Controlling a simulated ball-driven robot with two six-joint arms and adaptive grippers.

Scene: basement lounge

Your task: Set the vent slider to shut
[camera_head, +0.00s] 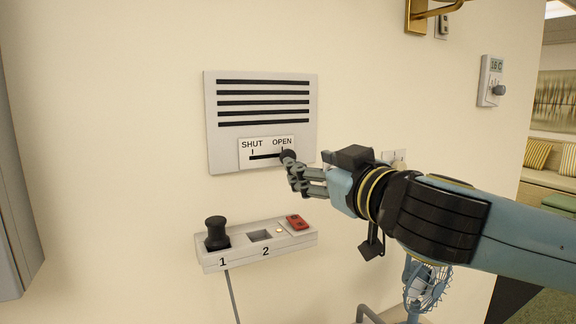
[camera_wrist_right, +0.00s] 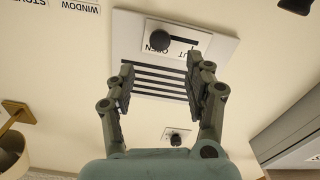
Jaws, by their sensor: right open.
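A light grey vent panel (camera_head: 213,125) with several black slots is on the wall in the head view; it also shows upside down in the wrist view (camera_wrist_right: 126,38). Its slider has a black round knob (camera_head: 287,156) at the OPEN end of a short track, with SHUT at the left end. The knob shows in the wrist view (camera_wrist_right: 159,40) too, just beyond my fingertips and roughly between them. My right gripper (camera_head: 294,174) is open and empty at the knob; its fingers show spread in the wrist view (camera_wrist_right: 162,70). I cannot tell whether they touch it. My left gripper is out of view.
A socket strip (camera_head: 256,252) below the vent holds a black plug (camera_head: 217,233) at 1 and a red switch (camera_head: 297,222). A thermostat (camera_head: 490,80) and a brass bracket (camera_head: 418,14) are at the upper right. A caged fan (camera_head: 426,287) stands below my right arm.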

